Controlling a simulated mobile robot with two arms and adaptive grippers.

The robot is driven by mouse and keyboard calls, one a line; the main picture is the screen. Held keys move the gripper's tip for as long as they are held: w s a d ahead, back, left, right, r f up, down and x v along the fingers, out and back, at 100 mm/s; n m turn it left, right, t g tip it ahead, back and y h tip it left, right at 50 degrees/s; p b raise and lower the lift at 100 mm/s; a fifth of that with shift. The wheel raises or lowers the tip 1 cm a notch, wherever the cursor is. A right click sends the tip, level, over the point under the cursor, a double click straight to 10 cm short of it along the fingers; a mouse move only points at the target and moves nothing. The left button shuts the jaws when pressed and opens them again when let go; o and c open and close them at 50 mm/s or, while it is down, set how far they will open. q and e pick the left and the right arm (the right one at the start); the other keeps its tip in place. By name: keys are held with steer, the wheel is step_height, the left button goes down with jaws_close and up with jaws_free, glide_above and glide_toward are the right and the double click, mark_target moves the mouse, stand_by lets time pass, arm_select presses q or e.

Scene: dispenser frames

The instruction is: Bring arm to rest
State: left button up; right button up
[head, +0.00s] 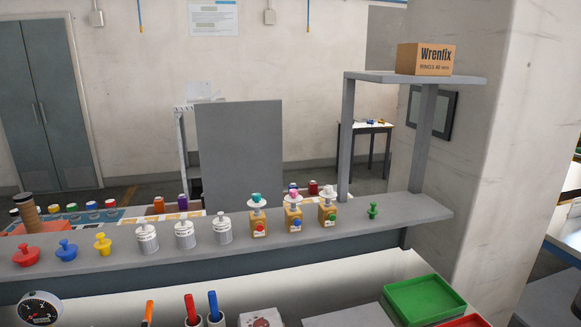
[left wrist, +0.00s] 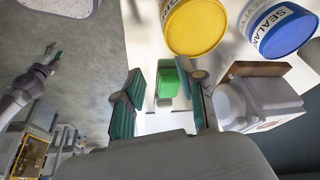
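My left gripper (left wrist: 164,105) shows in the left wrist view, its two teal-padded fingers spread apart. A green object (left wrist: 168,78) appears in the gap between them, and I cannot tell its distance; it does not look gripped. Another arm with a small teal-tipped gripper (left wrist: 50,55), apparently my right one, shows at the left edge of that view, too small to read its fingers. Neither gripper shows in the head view. There, several tan dispensers (head: 294,217) with white discs on top stand on the grey shelf (head: 360,225).
The head view shows white bottles (head: 184,236), coloured knobs (head: 66,250), a gauge (head: 40,309), a green tray (head: 425,299) and a Wrenfix box (head: 424,60).

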arm_select(q)
steer(key=s+a+f+n+t+y, duration=0.1)
steer(key=s+a+n, duration=0.25)
steer(key=s, duration=0.35)
steer(key=s+a+f+n+y, duration=0.1)
steer(key=s+a+n+y, duration=0.15)
steer(key=s+n, duration=0.35)
steer(key=s+a+f+g+b, duration=0.1)
steer(key=s+f+b, duration=0.2)
steer(key=f, duration=2.7)
steer(key=s+a+f+m+g+b, duration=0.1)
steer(key=s+a+f, duration=0.2)
steer(key=s+f, duration=1.3)
